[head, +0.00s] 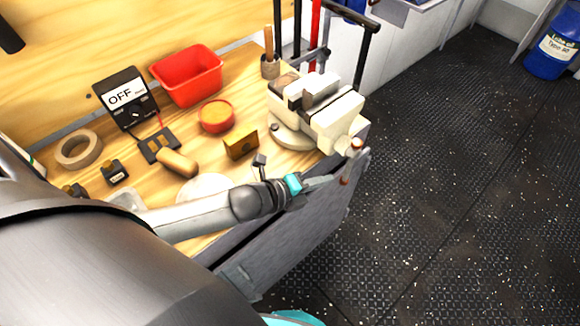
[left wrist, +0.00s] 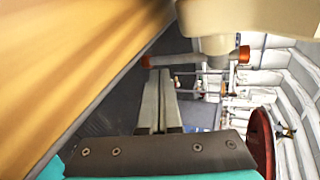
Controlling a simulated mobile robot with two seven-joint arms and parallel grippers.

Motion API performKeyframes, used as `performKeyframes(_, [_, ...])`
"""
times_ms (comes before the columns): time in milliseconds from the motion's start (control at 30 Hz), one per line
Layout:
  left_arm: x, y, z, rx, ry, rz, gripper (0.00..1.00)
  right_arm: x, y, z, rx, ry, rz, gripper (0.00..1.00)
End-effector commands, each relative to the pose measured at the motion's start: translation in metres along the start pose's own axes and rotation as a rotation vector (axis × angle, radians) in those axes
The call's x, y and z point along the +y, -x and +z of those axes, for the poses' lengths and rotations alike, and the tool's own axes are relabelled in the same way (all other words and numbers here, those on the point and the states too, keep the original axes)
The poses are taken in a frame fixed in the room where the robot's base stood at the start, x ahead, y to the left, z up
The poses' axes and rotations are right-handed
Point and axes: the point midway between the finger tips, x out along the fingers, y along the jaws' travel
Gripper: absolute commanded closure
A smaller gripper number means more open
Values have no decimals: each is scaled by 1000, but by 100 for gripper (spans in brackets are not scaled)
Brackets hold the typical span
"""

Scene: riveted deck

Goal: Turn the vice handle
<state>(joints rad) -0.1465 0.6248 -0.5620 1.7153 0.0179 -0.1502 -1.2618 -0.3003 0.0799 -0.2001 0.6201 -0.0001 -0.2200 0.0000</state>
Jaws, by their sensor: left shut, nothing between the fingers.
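The cream vice (head: 330,115) stands on the bench's near right corner. Its grey handle bar has orange-brown end knobs, one at the upper end (head: 357,143) and one at the lower end (head: 344,181). In the left wrist view the handle bar (left wrist: 180,60) runs across the top, below the vice's cream body (left wrist: 250,18). My left gripper (head: 333,180) is beside the handle's lower end, and its shut, empty fingers (left wrist: 161,75) point toward the bar. Whether they touch it I cannot tell. My right gripper is not in view.
The wooden bench holds a red bin (head: 187,76), an OFF box (head: 127,97), a tape roll (head: 79,149), a round red tin (head: 216,117) and small parts. A blue drum (head: 553,42) stands far right. The dark floor (head: 450,200) right of the bench is clear.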

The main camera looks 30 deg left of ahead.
Motion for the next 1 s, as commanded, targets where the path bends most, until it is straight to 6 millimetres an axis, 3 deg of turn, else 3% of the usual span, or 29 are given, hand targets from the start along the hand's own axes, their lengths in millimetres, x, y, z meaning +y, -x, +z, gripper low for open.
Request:
performKeyframes(200, [-1, 40, 0, 2, -1, 3, 100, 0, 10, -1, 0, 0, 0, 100])
performKeyframes(533, [0, 87, 0, 1, -1, 3, 100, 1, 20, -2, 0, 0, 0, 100])
performKeyframes(800, [0, 108, 0, -1, 0, 2, 100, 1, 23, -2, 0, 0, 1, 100])
performKeyframes(1000, [0, 111, 0, 0, -1, 0, 100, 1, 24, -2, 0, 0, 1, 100])
